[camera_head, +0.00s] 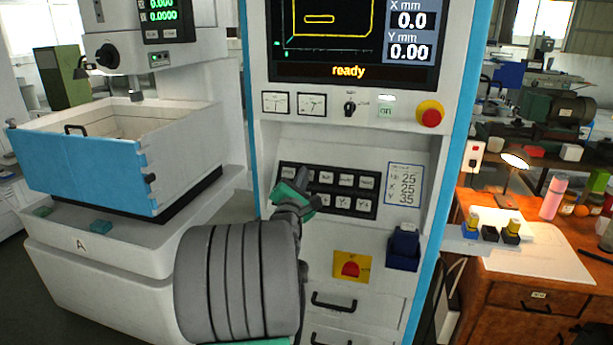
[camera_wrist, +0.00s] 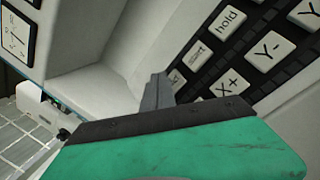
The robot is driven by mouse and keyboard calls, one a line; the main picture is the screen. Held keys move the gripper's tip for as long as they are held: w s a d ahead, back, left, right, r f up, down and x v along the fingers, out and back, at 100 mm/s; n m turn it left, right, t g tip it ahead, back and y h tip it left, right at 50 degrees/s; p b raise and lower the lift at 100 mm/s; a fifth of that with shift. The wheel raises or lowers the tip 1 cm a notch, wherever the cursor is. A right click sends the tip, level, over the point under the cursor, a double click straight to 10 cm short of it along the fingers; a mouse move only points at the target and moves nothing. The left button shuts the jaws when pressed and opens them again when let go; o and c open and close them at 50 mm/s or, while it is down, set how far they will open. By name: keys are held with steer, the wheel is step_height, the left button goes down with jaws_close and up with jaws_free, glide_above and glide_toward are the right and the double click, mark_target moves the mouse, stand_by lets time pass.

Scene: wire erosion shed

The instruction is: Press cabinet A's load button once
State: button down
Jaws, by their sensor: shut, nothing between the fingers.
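The keypad (camera_head: 345,205) is a dark panel with two rows of pale keys on the white cabinet (camera_head: 405,145). In the wrist view, its keys include hold (camera_wrist: 229,20), X+ (camera_wrist: 230,85) and Y- (camera_wrist: 271,47). I cannot make out a load label. The letter A marks the machine base (camera_head: 140,260) at left. My gripper (camera_head: 294,193) is at the keypad's left end, partly covering it. In the wrist view, its grey fingers (camera_wrist: 157,92) are shut and empty beside the left-end keys; contact is unclear.
A red stop button (camera_head: 430,114) and an "on" key (camera_head: 386,110) sit above the keypad. Below are a yellow-and-red switch (camera_head: 351,267), a blue holder (camera_head: 404,248) and drawer handles (camera_head: 334,302). A blue-fronted tank (camera_head: 75,172) stands left, a wooden desk (camera_head: 510,265) right.

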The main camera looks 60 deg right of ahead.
steer(key=shift+d+f, duration=0.25)
steer(key=shift+w+d+f, duration=0.1)
steer(key=shift+d+f, duration=0.05)
steer(key=shift+d, duration=0.15)
stand_by(0.6)
steer(key=shift+a, duration=0.1)
steer(key=shift+a+r, duration=0.4)
steer(key=shift+a, duration=0.15)
steer(key=shift+r, duration=0.1)
steer(key=a+r, duration=0.1)
steer(key=a+p, duration=0.1)
steer(key=s+a+r, duration=0.1)
steer(key=a, duration=0.1)
steer(key=shift+r+p, duration=0.35)
steer(key=shift+p, duration=0.05)
stand_by(0.6)
